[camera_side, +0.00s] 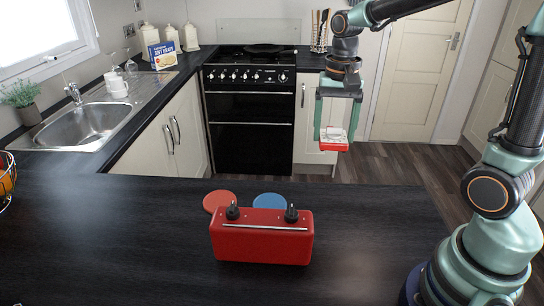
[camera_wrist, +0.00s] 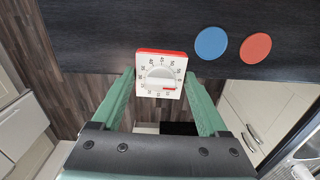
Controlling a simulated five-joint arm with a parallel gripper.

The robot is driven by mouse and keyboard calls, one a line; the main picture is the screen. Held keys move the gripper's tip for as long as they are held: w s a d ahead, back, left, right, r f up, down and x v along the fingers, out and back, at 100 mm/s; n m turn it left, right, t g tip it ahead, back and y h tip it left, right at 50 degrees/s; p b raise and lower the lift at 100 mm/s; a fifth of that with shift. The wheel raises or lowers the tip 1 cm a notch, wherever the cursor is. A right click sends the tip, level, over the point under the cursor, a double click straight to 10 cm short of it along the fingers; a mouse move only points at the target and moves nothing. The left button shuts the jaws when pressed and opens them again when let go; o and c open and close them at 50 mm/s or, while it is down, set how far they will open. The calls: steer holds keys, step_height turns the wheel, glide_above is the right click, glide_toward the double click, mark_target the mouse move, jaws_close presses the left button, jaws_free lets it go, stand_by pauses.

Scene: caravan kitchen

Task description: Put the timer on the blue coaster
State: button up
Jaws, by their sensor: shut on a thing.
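My gripper (camera_side: 334,134) is shut on the timer (camera_side: 335,143), a red and white block with a dial, and holds it up in the air. In the wrist view the timer (camera_wrist: 160,74) sits between the two green fingers (camera_wrist: 160,84), its white dial face towards the camera. The blue coaster (camera_side: 270,200) lies flat on the dark counter, apart from the timer and to its lower left in the side view. The blue coaster also shows in the wrist view (camera_wrist: 211,43), to the right of the timer. The red box partly hides its near edge in the side view.
A red coaster (camera_side: 219,201) lies left of the blue one, and shows in the wrist view (camera_wrist: 255,48). A red box with two black knobs (camera_side: 262,243) stands just in front of both coasters. The dark counter (camera_side: 370,220) is clear to the right.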

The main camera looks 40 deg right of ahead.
steer(key=r, duration=0.2)
glide_above(270, 204)
steer(key=shift+n, duration=0.3)
step_height(270, 204, down, 20)
steer(key=shift+f, duration=0.1)
steer(key=shift+f, duration=0.15)
steer(key=o, duration=1.6)
step_height(270, 204, up, 12)
steer(key=shift+s+d+r+n+t, duration=0.95)
steer(key=shift+s+r+n, duration=0.75)
steer(key=shift+s, duration=0.95)
steer(key=shift+s+d+r+n+t, duration=0.9)
steer(key=shift+s+r+n, duration=0.4)
steer(key=shift+s+r, duration=1)
steer(key=shift+s+d+r+n+t, duration=0.95)
steer(key=shift+s+r+n, duration=0.55)
steer(key=shift+s, duration=1.45)
